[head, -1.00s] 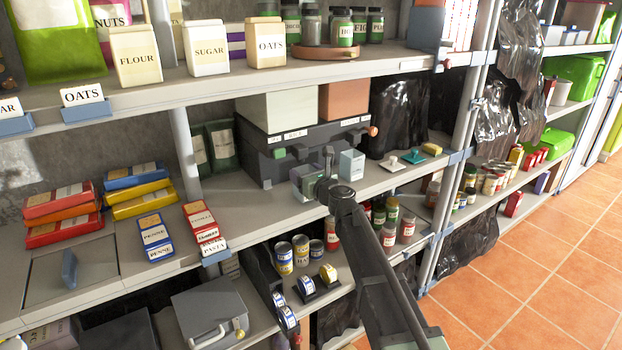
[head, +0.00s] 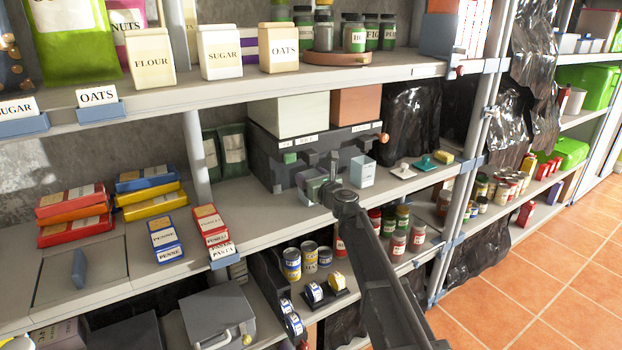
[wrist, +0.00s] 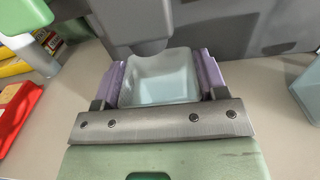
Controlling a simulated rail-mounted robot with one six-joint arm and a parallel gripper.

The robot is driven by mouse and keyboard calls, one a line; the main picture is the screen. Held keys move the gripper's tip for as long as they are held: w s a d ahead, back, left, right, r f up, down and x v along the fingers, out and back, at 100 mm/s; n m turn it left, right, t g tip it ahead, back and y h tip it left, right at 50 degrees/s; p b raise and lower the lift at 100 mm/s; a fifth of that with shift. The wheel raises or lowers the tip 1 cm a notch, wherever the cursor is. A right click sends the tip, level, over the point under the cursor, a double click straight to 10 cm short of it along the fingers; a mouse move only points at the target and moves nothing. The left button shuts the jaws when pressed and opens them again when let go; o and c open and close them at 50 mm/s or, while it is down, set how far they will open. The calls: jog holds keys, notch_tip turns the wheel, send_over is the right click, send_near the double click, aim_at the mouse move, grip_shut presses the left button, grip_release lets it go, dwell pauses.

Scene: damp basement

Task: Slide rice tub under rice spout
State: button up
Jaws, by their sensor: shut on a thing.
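A pale translucent tub (wrist: 160,78) sits between the purple pads of my gripper (wrist: 160,84), which is shut on it. In the head view the tub (head: 312,190) is on the middle shelf at the front of the dark grey dispenser (head: 262,158), partly hidden by my gripper (head: 328,190). In the wrist view a grey spout (wrist: 148,32) comes down at the tub's far edge and overlaps it. I cannot tell whether its mouth is over the tub's opening. The dispenser's labels are too small to read.
A second pale tub (head: 362,172) stands just right of my gripper; it also shows in the wrist view (wrist: 308,90). A green knob (head: 290,158) sticks out on the dispenser's left. Red pasta boxes (head: 211,232) lie to the left. Scoops (head: 402,170) lie to the right.

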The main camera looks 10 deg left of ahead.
jog(key=o, duration=1)
